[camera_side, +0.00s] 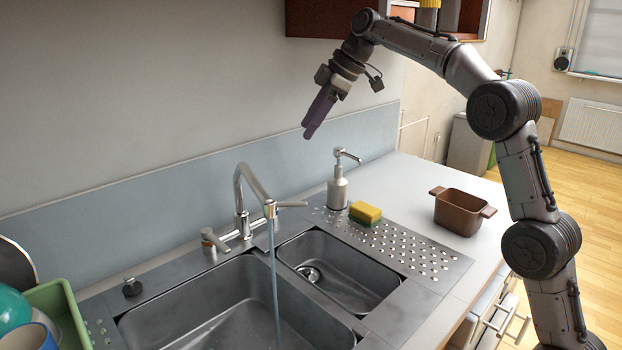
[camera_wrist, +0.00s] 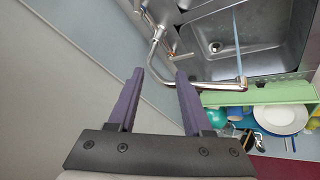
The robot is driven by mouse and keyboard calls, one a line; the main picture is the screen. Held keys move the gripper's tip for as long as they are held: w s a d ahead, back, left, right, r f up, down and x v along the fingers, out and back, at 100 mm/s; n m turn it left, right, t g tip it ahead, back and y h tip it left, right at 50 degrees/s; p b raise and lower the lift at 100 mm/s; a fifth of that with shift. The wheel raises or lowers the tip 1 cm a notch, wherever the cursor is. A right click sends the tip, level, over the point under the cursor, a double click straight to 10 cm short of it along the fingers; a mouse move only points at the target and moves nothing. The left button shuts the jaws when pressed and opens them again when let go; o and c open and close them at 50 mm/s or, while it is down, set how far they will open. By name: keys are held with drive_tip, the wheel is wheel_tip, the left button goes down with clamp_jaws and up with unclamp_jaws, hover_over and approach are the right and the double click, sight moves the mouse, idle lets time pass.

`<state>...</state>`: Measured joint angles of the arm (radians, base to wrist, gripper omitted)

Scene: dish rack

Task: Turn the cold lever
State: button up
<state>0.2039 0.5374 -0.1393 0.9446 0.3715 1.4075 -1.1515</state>
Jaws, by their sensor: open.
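A chrome faucet (camera_side: 243,195) stands behind the sinks, with water running from its spout; it also shows in the wrist view (camera_wrist: 158,34). One lever (camera_side: 212,240) is at the left of its base. Another lever (camera_side: 291,204) points right, partly behind the spout. I cannot tell from markings which is cold. My gripper (camera_side: 309,131) is high above the counter near the wall, up and to the right of the faucet, touching nothing. In the wrist view my gripper (camera_wrist: 160,73) has its two purple fingers spread and empty, with the faucet beyond them.
A soap dispenser (camera_side: 338,187) and a yellow sponge (camera_side: 366,212) stand right of the faucet. A brown pot (camera_side: 461,211) is on the right counter. A green dish rack (camera_side: 62,305) is at the left. A cabinet (camera_side: 330,18) hangs above. The air around my gripper is clear.

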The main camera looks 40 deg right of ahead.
drive_tip(key=w+d+f, duration=0.5)
drive_tip(key=w+f, duration=0.2)
drive_tip(key=f, duration=0.3)
drive_tip(key=m+g, duration=0.1)
drive_tip(key=g, duration=0.1)
approach(298, 202)
drive_tip(key=f, duration=0.2)
drive_tip(key=shift+w+a+r+y, duration=0.1)
drive_tip(key=shift+w+r+y, duration=0.05)
drive_tip(key=shift+y, duration=0.15)
drive_tip(key=shift+x, duration=4.5)
drive_tip(key=shift+w, duration=0.1)
clamp_jaws()
